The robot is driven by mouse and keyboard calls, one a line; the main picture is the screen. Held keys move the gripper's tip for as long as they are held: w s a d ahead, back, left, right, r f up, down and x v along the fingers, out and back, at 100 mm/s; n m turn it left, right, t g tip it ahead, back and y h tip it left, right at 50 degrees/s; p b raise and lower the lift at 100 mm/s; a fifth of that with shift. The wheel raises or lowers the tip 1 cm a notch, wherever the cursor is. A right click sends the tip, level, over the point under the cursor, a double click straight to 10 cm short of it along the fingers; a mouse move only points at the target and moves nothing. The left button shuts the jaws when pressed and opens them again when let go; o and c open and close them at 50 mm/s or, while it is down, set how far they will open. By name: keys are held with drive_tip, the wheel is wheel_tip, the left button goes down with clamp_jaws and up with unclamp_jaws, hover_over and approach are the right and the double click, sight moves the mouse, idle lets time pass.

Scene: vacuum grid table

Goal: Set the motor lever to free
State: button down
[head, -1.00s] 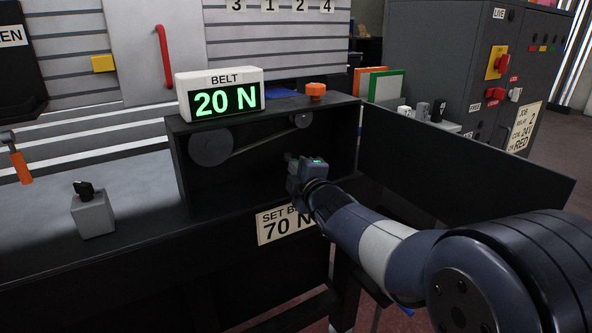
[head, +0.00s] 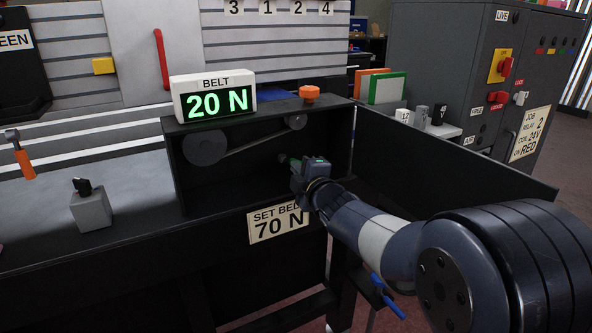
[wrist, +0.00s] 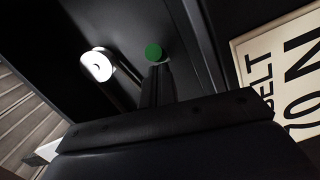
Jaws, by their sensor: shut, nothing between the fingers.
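A round green knob (wrist: 153,52), which looks like the end of the motor lever, sits in the dark belt box just beyond my fingertips in the wrist view. In the head view a small green spot (head: 295,162) shows beside my gripper. The rest of the lever is hidden or too dark to make out. My gripper (wrist: 158,72) is shut and empty, its fingers pointing at the knob. I cannot tell whether they touch it. In the head view my gripper (head: 287,161) is inside the front of the box.
The belt box (head: 250,185) has an orange knob (head: 309,94) on top and a display (head: 213,97) reading 20 N. A set-belt plate (head: 277,222) reads 70 N. A dark panel (head: 440,150) extends right of the box. A blue handle (head: 386,296) shows below my arm.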

drive_tip(key=shift+w+d+p, duration=0.4)
drive_tip(key=shift+w+d, duration=0.75)
drive_tip(key=shift+d, duration=0.1)
drive_tip(key=shift+w+d+p, duration=0.15)
drive_tip(key=shift+w+d, duration=0.15)
drive_tip(key=shift+w, duration=0.3)
drive_tip(key=shift+w+d+p, duration=0.15)
drive_tip(key=shift+w+d, duration=0.15)
drive_tip(key=shift+w, duration=0.3)
drive_tip(key=shift+w, duration=0.1)
drive_tip(key=p+v, duration=0.1)
drive_tip(key=v, duration=1)
drive_tip(key=shift+w+f, duration=0.1)
drive_tip(key=b+x, duration=0.1)
drive_tip(key=x, duration=0.9)
drive_tip(key=shift+w+a, duration=0.2)
drive_tip(key=shift+w, duration=0.1)
